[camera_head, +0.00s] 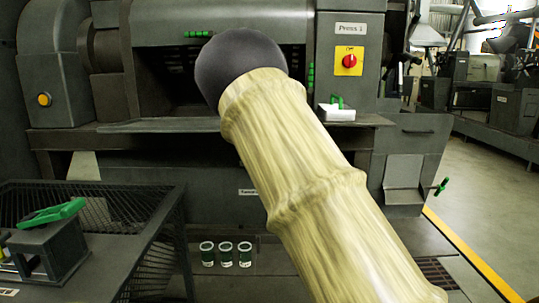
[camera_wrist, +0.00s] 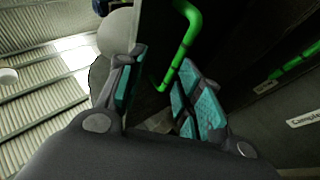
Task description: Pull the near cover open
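In the wrist view, my gripper (camera_wrist: 162,82) has its two teal-padded fingers apart, with a gap between them. A bent green handle (camera_wrist: 187,40) on a dark panel (camera_wrist: 158,28) shows just beyond the fingers, and its lower end appears in the gap between them. I cannot tell whether the fingers touch it. In the head view my arm crosses the middle, and my gripper is not visible. A dark press machine (camera_head: 222,22) stands behind the arm, with a green handle (camera_head: 197,34) on its front. I cannot tell which panel is the near cover.
A red switch on a yellow plate (camera_head: 349,61) and a small white tray (camera_head: 336,113) are at the press's right. A mesh-sided table (camera_head: 110,255) with a green-handled device (camera_head: 48,240) is at lower left. Three green-and-white cups (camera_head: 226,254) stand low. Floor is clear at right.

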